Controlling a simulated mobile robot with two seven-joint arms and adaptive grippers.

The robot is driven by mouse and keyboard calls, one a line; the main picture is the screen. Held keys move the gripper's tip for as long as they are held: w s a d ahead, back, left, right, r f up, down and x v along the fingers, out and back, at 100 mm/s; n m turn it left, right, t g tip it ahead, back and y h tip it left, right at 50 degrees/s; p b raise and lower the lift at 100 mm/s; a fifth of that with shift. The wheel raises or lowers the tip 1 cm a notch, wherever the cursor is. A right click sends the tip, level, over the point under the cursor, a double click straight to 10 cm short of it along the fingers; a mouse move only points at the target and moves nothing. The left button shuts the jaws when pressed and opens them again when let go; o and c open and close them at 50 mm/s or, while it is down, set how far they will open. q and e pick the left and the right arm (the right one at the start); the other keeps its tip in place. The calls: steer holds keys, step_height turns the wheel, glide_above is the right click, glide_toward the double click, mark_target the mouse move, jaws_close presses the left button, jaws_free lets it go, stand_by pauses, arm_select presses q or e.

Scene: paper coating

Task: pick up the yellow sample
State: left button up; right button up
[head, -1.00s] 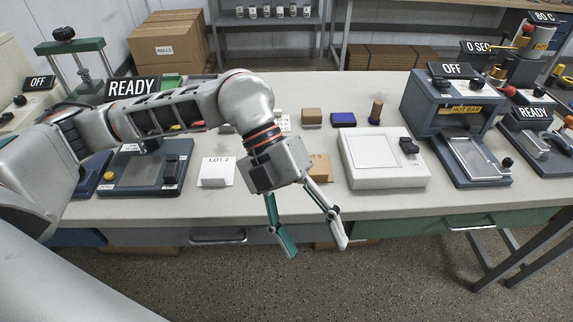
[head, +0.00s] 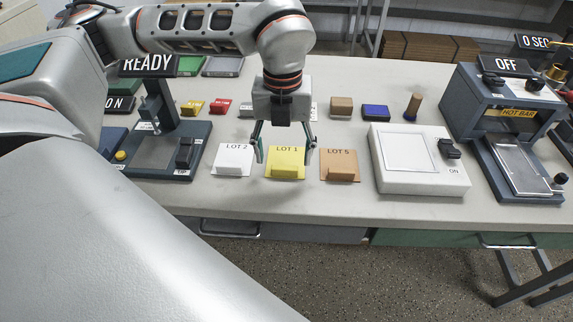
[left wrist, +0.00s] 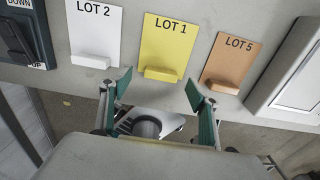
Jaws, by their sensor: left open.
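The yellow sample, a yellow card marked LOT 1 (head: 286,155) with a small yellow block at its near edge, lies on the bench between the white LOT 2 card (head: 234,157) and the orange-brown LOT 5 card (head: 339,160). My left gripper (head: 285,158) is open and empty, pointing down, its two fingers on either side of the yellow card in the head view. In the left wrist view, the yellow card (left wrist: 168,42) lies beyond the open fingertips (left wrist: 159,84), with its block (left wrist: 162,74) nearest them. I see no contact. My right gripper is not in view.
A white scale-like device (head: 417,160) stands right of the cards, then a hot bar unit (head: 509,105). A dark coating device (head: 160,150) stands on the left. Several small blocks, including a blue one (head: 375,112), line the bench behind. The bench's front strip is clear.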

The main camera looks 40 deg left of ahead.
mark_target(285, 163)
arm_select(q)
steer(key=f, duration=0.4)
steer(key=shift+w, duration=0.2)
steer(key=c, duration=1)
steer(key=shift+r, duration=0.1)
steer(key=shift+c, duration=0.2)
